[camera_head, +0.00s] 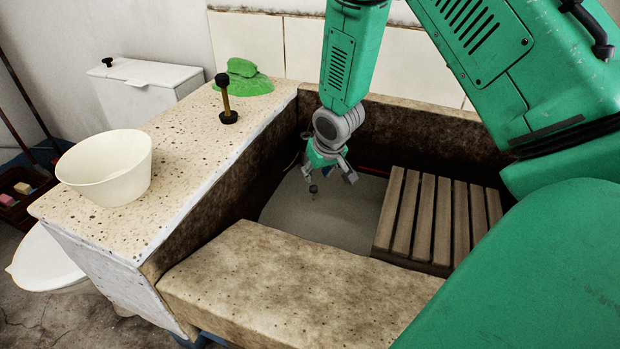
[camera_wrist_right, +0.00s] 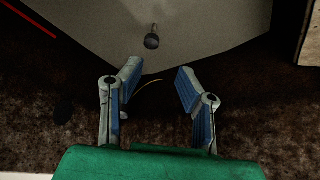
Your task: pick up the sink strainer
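A small dark round piece with a short thin stem, which looks like the sink strainer (camera_head: 313,189), is on the grey floor of the stone trough (camera_head: 290,290). The strainer also shows in the right wrist view (camera_wrist_right: 152,41), beyond the fingertips and apart from them. My right gripper (camera_head: 328,172) points down into the trough, close to the strainer in the head view. Its two blue-padded fingers are spread and empty in the right wrist view (camera_wrist_right: 159,70). My left gripper is not in view.
A slatted wooden rack (camera_head: 428,219) lies in the trough to the right. A cream bowl (camera_head: 105,170), a black-based wooden-handled tool (camera_head: 227,100) and a green cloth-like item (camera_head: 243,78) sit on the ledge. Trough walls surround the gripper; the grey floor is mostly clear.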

